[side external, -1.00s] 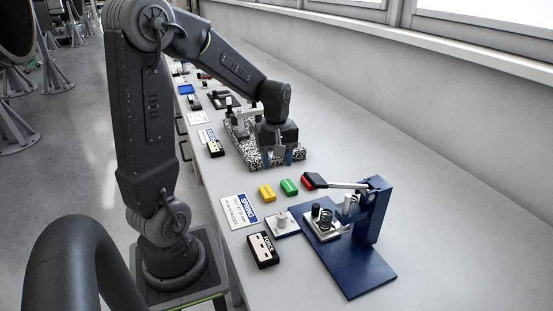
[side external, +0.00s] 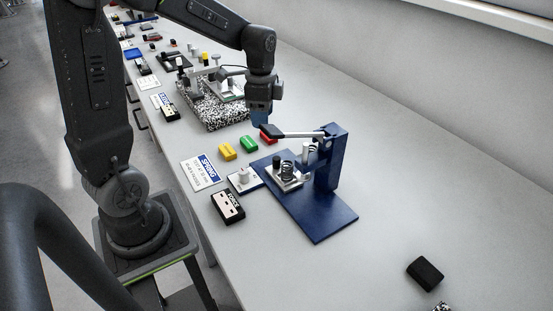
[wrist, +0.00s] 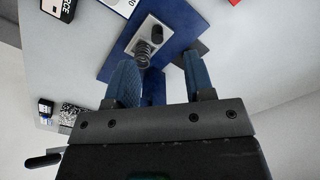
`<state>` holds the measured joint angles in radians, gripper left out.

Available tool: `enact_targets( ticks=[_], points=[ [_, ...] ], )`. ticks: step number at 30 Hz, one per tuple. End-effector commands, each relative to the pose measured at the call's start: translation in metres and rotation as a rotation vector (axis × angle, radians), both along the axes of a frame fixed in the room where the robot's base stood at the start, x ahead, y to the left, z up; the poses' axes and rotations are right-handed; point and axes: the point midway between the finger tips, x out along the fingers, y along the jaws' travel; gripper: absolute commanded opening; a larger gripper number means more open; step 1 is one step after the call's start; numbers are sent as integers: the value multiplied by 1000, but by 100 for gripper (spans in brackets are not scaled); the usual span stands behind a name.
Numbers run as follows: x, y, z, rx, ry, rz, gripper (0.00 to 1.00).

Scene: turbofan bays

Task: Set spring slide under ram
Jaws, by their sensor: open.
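The spring slide (side external: 291,184) is a pale plate carrying a coil spring (side external: 287,169) and a black knob (side external: 276,161). It lies on the blue base of the press (side external: 331,172). The ram (side external: 308,151) is a pale cylinder under the grey lever arm (side external: 298,134), just right of the spring. In the wrist view the slide (wrist: 147,24), its knob and its spring (wrist: 143,50) show ahead of the fingers. My gripper (side external: 261,117) is open and empty above the lever's black handle; its two blue fingers (wrist: 161,82) stand apart in the wrist view.
A "SPRING" card (side external: 200,173) and a black "FORCE" box (side external: 228,206) are nearby. A speckled block (side external: 213,112) stands behind.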

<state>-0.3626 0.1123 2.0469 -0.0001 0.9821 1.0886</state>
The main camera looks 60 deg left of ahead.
Motion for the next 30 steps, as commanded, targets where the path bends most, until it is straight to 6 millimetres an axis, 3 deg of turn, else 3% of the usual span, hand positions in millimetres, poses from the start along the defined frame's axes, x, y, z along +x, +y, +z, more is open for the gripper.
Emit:
enact_targets(
  ticks=[6,12,20,30],
  points=[
    [13,-20,5,0,0,-586,49],
    [18,-31,8,0,1,-919,49],
    [19,-34,-3,-3,3,-1007,49],
    [18,-34,-69,-4,5,-1004,49]
  ],
)
